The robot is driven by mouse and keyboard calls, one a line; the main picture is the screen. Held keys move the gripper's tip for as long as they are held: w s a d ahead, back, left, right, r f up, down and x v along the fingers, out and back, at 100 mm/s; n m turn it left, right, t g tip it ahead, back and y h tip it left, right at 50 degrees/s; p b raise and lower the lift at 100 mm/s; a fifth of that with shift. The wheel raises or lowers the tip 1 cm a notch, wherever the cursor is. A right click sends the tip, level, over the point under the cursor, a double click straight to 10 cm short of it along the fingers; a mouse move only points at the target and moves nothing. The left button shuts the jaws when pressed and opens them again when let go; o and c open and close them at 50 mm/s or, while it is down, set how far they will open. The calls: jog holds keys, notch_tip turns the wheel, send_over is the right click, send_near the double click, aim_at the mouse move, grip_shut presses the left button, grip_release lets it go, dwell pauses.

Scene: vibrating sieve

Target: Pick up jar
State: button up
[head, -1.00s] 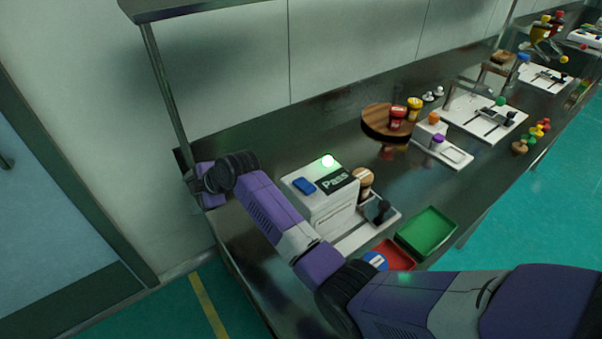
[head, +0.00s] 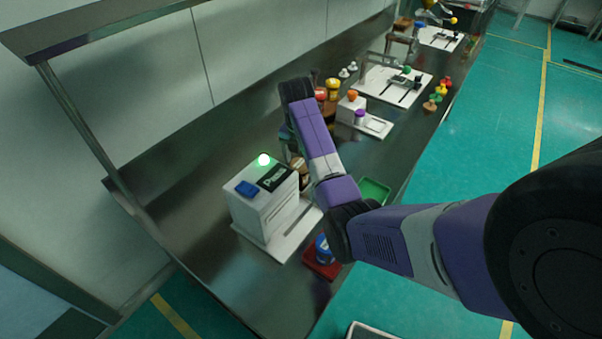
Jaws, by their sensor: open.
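Several jar-like containers are in the head view, and I cannot tell which one is meant. A jar with a blue top (head: 323,246) stands in the red tray (head: 318,266) at the bench's near edge. A brown-topped jar (head: 299,165) is beside the white machine, partly covered by my arm. A red jar (head: 320,95) and a yellow jar (head: 333,84) stand on the round wooden board, behind my forearm. My gripper (head: 287,134) hangs below my wrist, left of the red jar, mostly hidden; it is open, and I see nothing held.
A green tray (head: 374,190) is right of my arm. A white dispenser (head: 350,108) and a white board (head: 393,87) are farther back. A shelf post (head: 88,135) rises at left.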

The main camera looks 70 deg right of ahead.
jog(key=f, duration=0.6)
jog(key=shift+w+d+p, duration=0.1)
jog(key=shift+w+p, duration=0.25)
jog(key=shift+p, duration=0.05)
jog(key=shift+r, duration=0.15)
jog(key=c, duration=1.7)
